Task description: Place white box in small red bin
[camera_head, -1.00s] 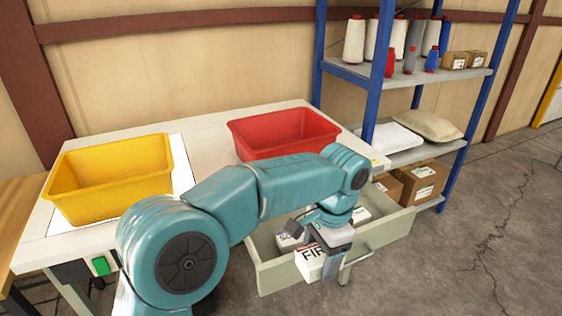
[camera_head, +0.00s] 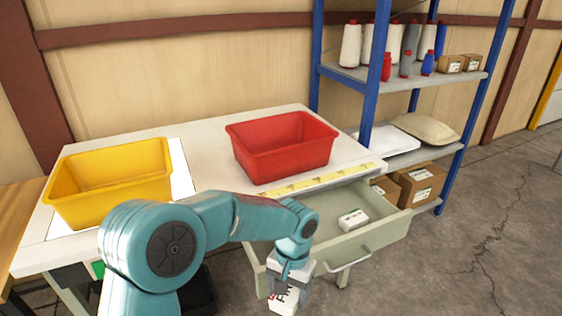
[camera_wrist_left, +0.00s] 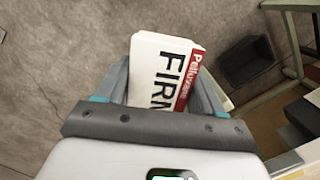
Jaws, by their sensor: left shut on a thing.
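The white box (camera_head: 283,300) has black "FIRM" lettering and a red strip, which show in the left wrist view (camera_wrist_left: 165,75). My left gripper (camera_head: 290,282) is shut on it and holds it in front of the open drawer. The fingers grip it from both sides in the left wrist view (camera_wrist_left: 165,95). The small red bin (camera_head: 283,148) stands on the white table, farther back than the gripper, and its visible inside is empty. A second white box (camera_head: 353,219) lies in the drawer (camera_head: 383,235). My right gripper is not in view.
A yellow bin (camera_head: 110,182) stands at the left of the table (camera_head: 200,148). A yellow measuring strip (camera_head: 325,178) runs along the table's front edge. A blue shelf rack (camera_head: 366,75) with spools and cardboard boxes stands at the right.

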